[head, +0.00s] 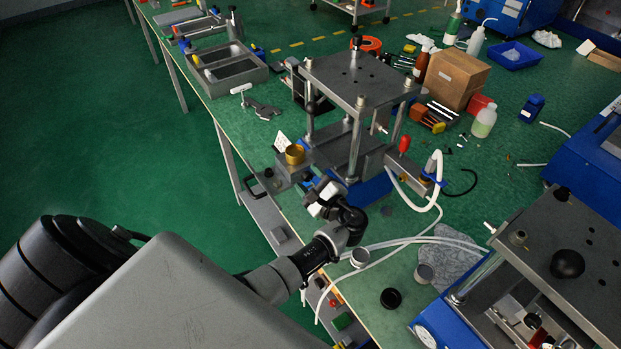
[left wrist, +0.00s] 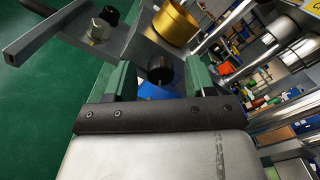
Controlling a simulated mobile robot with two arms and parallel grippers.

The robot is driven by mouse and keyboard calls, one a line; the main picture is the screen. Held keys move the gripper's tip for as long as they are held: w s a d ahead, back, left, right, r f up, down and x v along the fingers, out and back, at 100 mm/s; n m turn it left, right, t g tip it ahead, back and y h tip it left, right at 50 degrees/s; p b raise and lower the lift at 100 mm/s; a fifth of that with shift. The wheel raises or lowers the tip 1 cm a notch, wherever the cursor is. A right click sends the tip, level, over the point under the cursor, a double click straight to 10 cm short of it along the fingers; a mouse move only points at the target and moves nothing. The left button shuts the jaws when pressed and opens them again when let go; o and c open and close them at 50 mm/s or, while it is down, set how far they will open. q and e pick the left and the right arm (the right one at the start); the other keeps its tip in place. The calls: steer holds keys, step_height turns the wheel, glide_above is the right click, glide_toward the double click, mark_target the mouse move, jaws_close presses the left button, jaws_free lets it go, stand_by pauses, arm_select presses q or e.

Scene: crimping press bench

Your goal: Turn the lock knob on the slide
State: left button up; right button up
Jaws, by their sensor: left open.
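A small black knob (left wrist: 160,70) sticks out of the grey slide block below a brass cup (left wrist: 175,24) in the left wrist view. My left gripper (left wrist: 162,76) is open, with one green finger on each side of this knob. I cannot tell whether either finger touches it. In the head view my left gripper (head: 325,198) is beside the slide block at the press's near left corner, by the brass cup (head: 295,154). The knob is hard to make out there. My right gripper is not in view.
The press (head: 355,75) stands behind my gripper on the green bench. A second black knob (left wrist: 110,15) and a silver nut (left wrist: 99,31) sit on the block. White hoses (head: 400,240) run to the right. Another press (head: 565,245) stands at lower right.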

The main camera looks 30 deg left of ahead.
arm_select(q)
steer(key=shift+c, duration=0.3)
steer(key=c, duration=0.9)
steer(key=shift+r+m+p, duration=0.2)
steer(key=shift+m+p, duration=0.95)
steer(key=shift+m, duration=0.25)
steer(key=shift+f+m+p, duration=0.15)
steer(key=shift+m+p, duration=0.75)
steer(key=shift+m, duration=0.7)
steer(key=o, duration=1)
steer(key=shift+c, duration=0.2)
steer(key=shift+d, duration=0.1)
